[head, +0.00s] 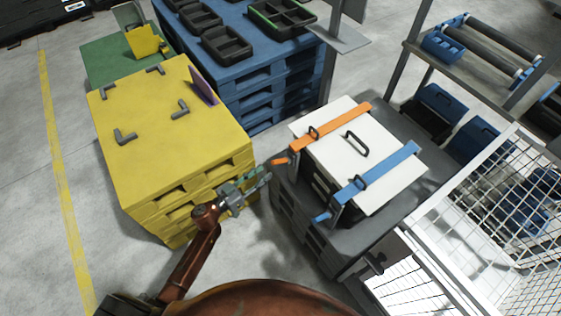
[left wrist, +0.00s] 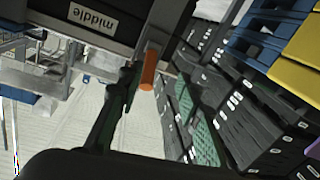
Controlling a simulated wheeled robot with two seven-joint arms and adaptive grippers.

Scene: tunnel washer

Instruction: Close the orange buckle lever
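The orange buckle lever (head: 281,161) sticks out from the near left end of the orange strap (head: 330,126), which runs over a white-lidded box (head: 372,135). The lever appears tilted out from the box wall. In the left wrist view the orange lever (left wrist: 149,69) hangs near the centre, beside the dark box wall. My left gripper (head: 265,177) is just below and left of the lever in the head view, apparently apart from it. Its fingers (left wrist: 130,80) point toward the lever in the wrist view and overlap, so their opening is unclear. My right gripper is not in view.
A blue strap (head: 378,169) with its own lever (head: 323,216) crosses the same lid. The box stands on dark stacked crates (head: 300,213). A yellow pallet stack (head: 165,130) is close on the left. A wire cage (head: 500,225) is at the right.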

